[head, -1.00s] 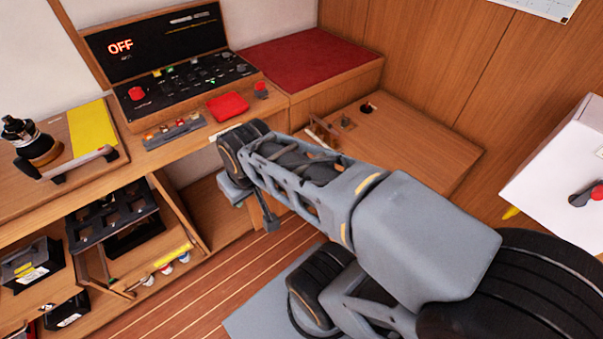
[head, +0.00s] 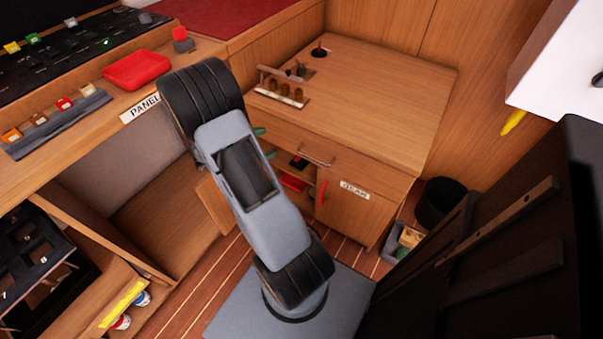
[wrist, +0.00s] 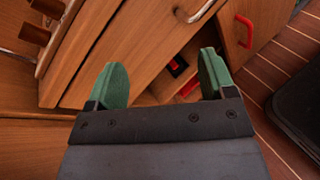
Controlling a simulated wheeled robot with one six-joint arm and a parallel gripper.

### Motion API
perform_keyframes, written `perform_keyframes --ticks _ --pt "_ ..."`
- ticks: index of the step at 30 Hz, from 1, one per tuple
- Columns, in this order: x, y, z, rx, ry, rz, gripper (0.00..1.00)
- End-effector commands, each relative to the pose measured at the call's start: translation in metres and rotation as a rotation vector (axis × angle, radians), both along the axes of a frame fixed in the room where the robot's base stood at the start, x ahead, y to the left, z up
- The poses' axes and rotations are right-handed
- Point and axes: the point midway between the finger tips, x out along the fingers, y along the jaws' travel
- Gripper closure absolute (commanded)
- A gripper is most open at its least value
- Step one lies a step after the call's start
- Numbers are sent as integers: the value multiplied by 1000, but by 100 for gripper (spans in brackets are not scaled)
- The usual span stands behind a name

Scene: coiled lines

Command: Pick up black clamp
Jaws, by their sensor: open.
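My gripper (wrist: 163,78) is open, with its two green fingertips apart and nothing held between them. In the head view my gripper (head: 265,144) is mostly hidden behind my arm, with bits of green showing in front of the counter cabinet. An open compartment lies ahead of the fingers under the drawer. In it is a small black item with red on it (wrist: 177,65), also visible in the head view (head: 299,162). I cannot tell whether this is the black clamp. A red item (wrist: 188,88) lies below it, near the right finger.
The gear cabinet (head: 345,208) has a metal drawer handle (head: 316,158) and a red door handle (head: 322,193). A wooden rack (head: 283,88) stands on its top. A black bin (head: 440,202) and a grey crate (head: 403,240) are on the floor to the right.

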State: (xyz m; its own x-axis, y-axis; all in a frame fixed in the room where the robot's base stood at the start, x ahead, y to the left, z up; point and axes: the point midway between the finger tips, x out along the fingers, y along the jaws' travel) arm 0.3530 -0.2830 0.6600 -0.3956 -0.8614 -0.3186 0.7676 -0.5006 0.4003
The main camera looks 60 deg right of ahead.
Motion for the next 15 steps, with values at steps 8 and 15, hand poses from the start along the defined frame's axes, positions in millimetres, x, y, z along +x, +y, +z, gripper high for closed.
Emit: perform_keyframes --ticks 8,15 --pt "11 -63 -183 -157 363 269 23" --pt "13 -77 -255 -202 478 410 23"
